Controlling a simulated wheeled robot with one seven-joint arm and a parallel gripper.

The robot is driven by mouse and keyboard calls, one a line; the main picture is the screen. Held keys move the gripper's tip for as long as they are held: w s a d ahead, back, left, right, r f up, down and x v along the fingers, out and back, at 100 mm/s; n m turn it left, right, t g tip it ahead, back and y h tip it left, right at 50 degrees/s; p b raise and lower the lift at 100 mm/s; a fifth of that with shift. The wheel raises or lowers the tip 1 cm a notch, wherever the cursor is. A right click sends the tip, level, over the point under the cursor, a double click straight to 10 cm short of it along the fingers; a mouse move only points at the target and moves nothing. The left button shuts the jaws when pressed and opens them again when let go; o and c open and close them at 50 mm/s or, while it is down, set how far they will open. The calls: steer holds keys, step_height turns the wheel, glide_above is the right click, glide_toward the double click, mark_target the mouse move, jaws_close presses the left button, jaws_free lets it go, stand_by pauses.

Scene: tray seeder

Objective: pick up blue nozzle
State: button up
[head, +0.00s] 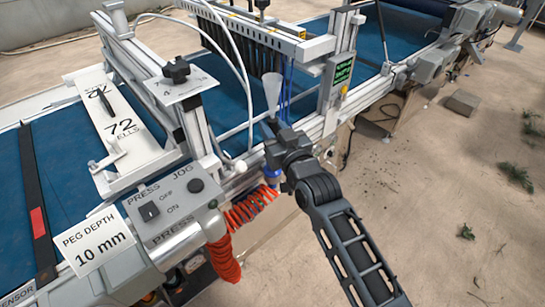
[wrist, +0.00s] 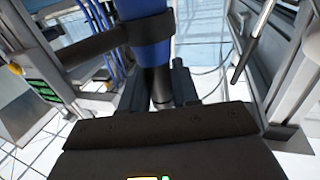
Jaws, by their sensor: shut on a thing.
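The blue nozzle (wrist: 152,55) stands large in the upper middle of the wrist view. It is a blue cylinder with a black band around it and a dark narrower end. My gripper (wrist: 160,92) is shut on that dark end, with one finger on each side. In the head view my gripper (head: 271,129) is at the machine's near side rail, below a pale cone. A small blue part (head: 268,172) shows below my wrist, beside the orange coiled hose; my wrist hides much there, and I cannot tell if it is the nozzle.
The orange coiled hose (head: 236,222) hangs beside the control box (head: 172,212). The metal rail (head: 318,128) runs alongside. The floor at the right is mostly clear.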

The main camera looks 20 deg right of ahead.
jaws_close()
step_height(320, 180, up, 10)
steer(key=shift+r, duration=0.1)
step_height(320, 180, up, 9)
steer(key=p, duration=0.6)
stand_by(1.2)
